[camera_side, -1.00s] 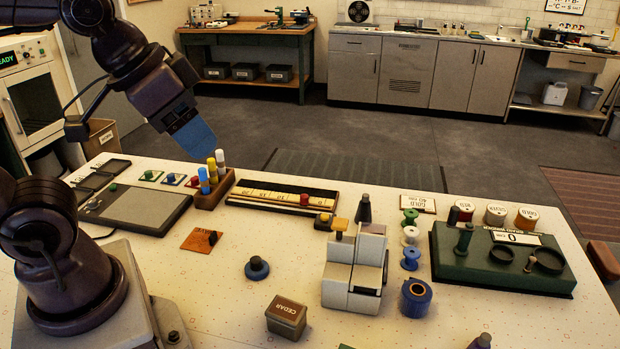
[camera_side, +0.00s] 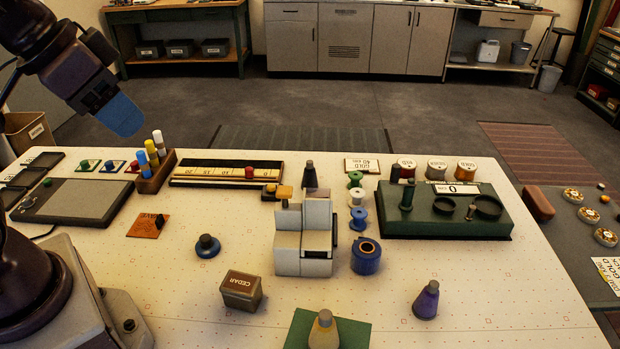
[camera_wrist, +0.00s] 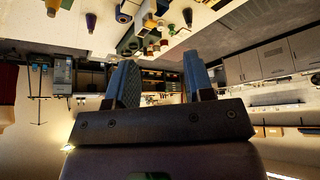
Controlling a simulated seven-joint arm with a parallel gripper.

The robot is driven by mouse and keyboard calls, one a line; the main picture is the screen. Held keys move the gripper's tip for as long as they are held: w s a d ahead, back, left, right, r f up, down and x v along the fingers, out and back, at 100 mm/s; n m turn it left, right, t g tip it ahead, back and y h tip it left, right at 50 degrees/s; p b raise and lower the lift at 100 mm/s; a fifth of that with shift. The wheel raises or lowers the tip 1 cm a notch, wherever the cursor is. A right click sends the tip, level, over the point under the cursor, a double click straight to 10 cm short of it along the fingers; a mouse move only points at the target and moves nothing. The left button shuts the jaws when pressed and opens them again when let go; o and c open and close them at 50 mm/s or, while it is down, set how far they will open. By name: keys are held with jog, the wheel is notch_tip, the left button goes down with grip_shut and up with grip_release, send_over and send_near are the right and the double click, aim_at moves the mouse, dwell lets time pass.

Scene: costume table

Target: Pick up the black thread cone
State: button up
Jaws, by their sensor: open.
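The black thread cone (camera_side: 309,174) stands upright behind the grey blocky machine, which hides part of its base in the side view. I cannot make it out surely in the wrist view. My gripper (camera_side: 121,114) hangs in the air at the upper left, near the pen holder and well apart from the cone. Its two blue fingers also show in the wrist view (camera_wrist: 162,76). They are apart with nothing between them.
The grey machine (camera_side: 305,245) stands in front of the cone, with spools (camera_side: 357,198) to the right. A ruler tray (camera_side: 225,172) lies left of the cone.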

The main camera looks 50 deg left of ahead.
notch_tip(320, 180, up, 4)
jog(key=w+d+n+t+h, duration=0.1)
jog(key=w+d+n+t, duration=0.15)
jog(key=w+n, duration=0.45)
jog(key=w+d+n+t, duration=0.2)
jog(key=w+d, duration=0.1)
jog(key=w, duration=0.8)
jog(key=w+d+n+t+h, duration=0.1)
jog(key=w+d+n+t, duration=0.3)
jog(key=w, duration=0.6)
jog(key=n+t+y, duration=0.2)
jog(key=n+y, duration=0.7)
jog(key=n, duration=1.8)
send_over(309, 166)
jog(key=shift+n+y, duration=0.4)
jog(key=shift+n, duration=0.2)
jog(key=f, duration=3)
jog(key=shift+s, duration=0.2)
notch_tip(309, 166, down, 4)
jog(key=shift+f, duration=0.25)
jog(key=shift+r+x, duration=0.15)
jog(key=shift+x, duration=0.6)
jog(key=shift+r+x, duration=0.15)
jog(key=shift+x, duration=0.65)
